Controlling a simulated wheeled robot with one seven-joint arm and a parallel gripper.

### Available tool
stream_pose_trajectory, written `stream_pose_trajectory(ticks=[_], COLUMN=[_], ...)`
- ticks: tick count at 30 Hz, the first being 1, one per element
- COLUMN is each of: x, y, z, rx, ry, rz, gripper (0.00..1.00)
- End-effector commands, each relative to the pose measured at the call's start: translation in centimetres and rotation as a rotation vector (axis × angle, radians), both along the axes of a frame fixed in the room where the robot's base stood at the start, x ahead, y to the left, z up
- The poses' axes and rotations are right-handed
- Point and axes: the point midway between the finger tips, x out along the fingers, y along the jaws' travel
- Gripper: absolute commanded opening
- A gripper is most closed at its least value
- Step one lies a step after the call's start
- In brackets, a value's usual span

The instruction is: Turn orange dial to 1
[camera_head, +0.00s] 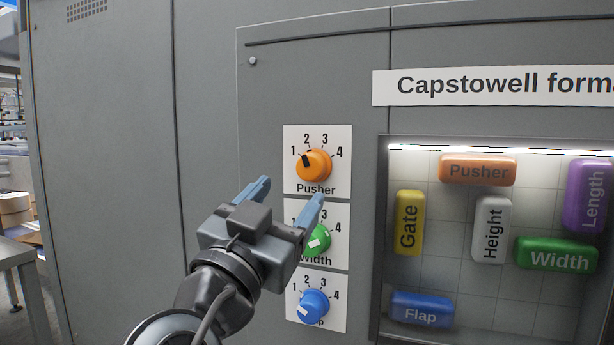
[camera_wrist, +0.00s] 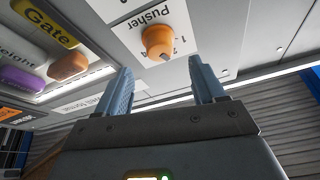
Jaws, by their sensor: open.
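The orange dial (camera_head: 317,166) sits on a white plate (camera_head: 291,184) labelled Pusher, with the numbers 1 to 4 around its top. Its dark pointer mark faces up and left, toward the 1 and 2 side; I cannot tell exactly which number it meets. My gripper (camera_head: 290,189) is open and empty, below and left of the dial in the head view, with its fingers pointing toward the panel. In the wrist view the orange dial (camera_wrist: 156,40) appears beyond the gap between the fingertips (camera_wrist: 160,68), apart from them.
Below are a green Width dial (camera_head: 322,238), partly hidden by my gripper, and a blue dial (camera_head: 314,306). To the right, a lit recessed window (camera_head: 430,273) holds several coloured labelled blocks. The grey panel left of the dials is flat and clear.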

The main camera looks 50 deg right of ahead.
Motion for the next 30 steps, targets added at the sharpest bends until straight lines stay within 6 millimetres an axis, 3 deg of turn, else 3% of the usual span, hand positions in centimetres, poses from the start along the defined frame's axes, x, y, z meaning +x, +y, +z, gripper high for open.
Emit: stream_pose_trajectory(ticks=[15, 27, 30], x=[1.9, 2.2, 2.2], y=[-6.0, -6.7, -6.7], z=[2.8, 2.9, 2.9], rx=[0.001, 0.001, 0.001], ry=[-0.003, -0.002, -0.002], rz=[-0.005, -0.003, -0.003], gripper=[0.69, 0.69, 0.60])
